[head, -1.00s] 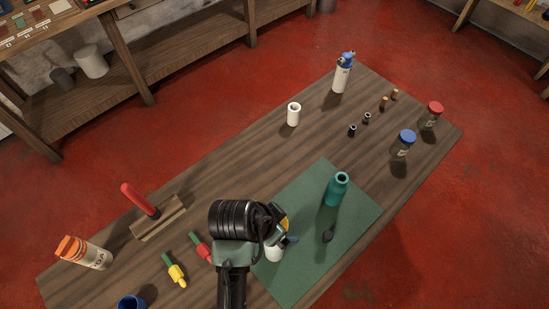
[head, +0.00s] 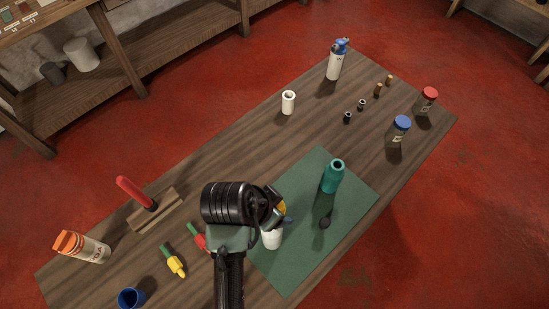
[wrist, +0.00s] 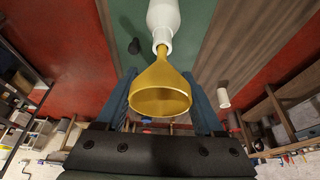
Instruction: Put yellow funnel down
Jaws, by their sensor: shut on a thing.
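The yellow funnel (wrist: 160,88) is between the two blue fingers of my gripper (wrist: 160,74), which is shut on it. Its wide mouth faces the wrist camera and its spout meets the neck of a white bottle (wrist: 163,16). I cannot tell how far the spout goes in. In the head view, a bit of the yellow funnel (head: 280,207) shows beside my gripper (head: 284,214). The white bottle (head: 271,240) stands below it on the green mat (head: 300,265), its top hidden by my gripper.
A teal bottle (head: 332,178) and a small dark item (head: 324,222) are on the mat to the right. Yellow (head: 176,266) and red (head: 200,240) items lie left of my wrist. A blue cup (head: 131,299) stands at the near left.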

